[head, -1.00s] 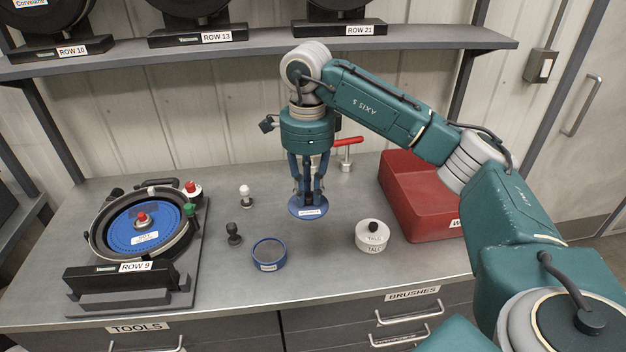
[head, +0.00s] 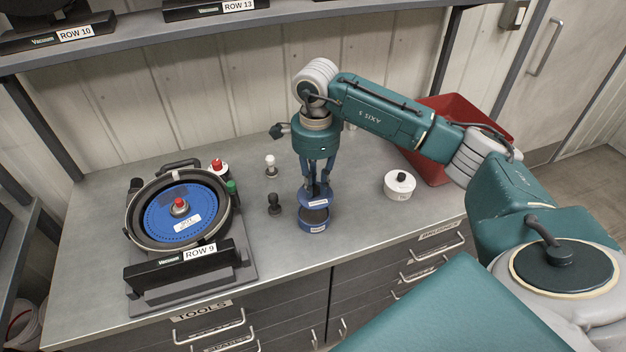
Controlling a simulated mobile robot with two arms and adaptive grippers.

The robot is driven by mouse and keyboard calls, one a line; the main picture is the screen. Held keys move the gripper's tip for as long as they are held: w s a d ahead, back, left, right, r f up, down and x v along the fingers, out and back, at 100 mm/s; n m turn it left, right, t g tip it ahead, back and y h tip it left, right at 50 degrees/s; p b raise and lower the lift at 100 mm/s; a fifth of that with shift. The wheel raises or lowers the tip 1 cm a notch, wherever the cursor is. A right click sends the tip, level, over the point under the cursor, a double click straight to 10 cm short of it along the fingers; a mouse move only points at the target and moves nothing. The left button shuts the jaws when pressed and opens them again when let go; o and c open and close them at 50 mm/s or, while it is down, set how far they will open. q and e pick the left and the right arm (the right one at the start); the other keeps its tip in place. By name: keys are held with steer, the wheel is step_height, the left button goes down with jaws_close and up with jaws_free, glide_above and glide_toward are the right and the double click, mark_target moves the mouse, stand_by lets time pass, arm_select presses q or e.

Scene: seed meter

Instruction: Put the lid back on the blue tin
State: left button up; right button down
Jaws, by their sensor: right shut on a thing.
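My right gripper (head: 317,183) points down and is shut on the blue lid (head: 314,199), a flat disc with a white label. The blue tin (head: 312,226) stands open on the bench, with a dark inside and a white label on its front. The lid is above the tin's back part and hides its back rim. A dark opening shows between the lid and the tin's front wall, so the lid is not seated. I cannot tell the exact height of the gap. My left gripper is not in view.
A seed meter with a blue disc (head: 158,222) stands on the left behind the ROW 9 block. Two small knobbed tools, one black (head: 274,204), stand left of the tin. A white talc tin (head: 399,187) and a red bin (head: 474,119) are on the right.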

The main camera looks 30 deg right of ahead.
mark_target(314, 199)
steer(key=shift+f, duration=0.5)
steer(key=shift+f+b, duration=0.4)
steer(key=f+b, duration=0.1)
steer(key=f, duration=0.1)
steer(key=shift+w+a+f+b, duration=0.1)
steer(key=shift+a+f+b, duration=0.15)
steer(key=shift+f+b, duration=0.35)
steer(key=shift+b, duration=0.05)
steer(key=shift+d+f, duration=0.1)
steer(key=shift+f, duration=0.2)
arm_select(q)
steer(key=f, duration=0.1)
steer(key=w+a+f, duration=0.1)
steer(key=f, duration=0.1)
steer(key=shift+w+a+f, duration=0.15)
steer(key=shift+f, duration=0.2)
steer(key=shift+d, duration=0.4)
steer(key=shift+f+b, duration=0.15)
steer(key=shift+b, duration=0.2)
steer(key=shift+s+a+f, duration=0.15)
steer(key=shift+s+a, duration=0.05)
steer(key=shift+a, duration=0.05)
arm_select(e)
steer(key=shift+r, duration=0.1)
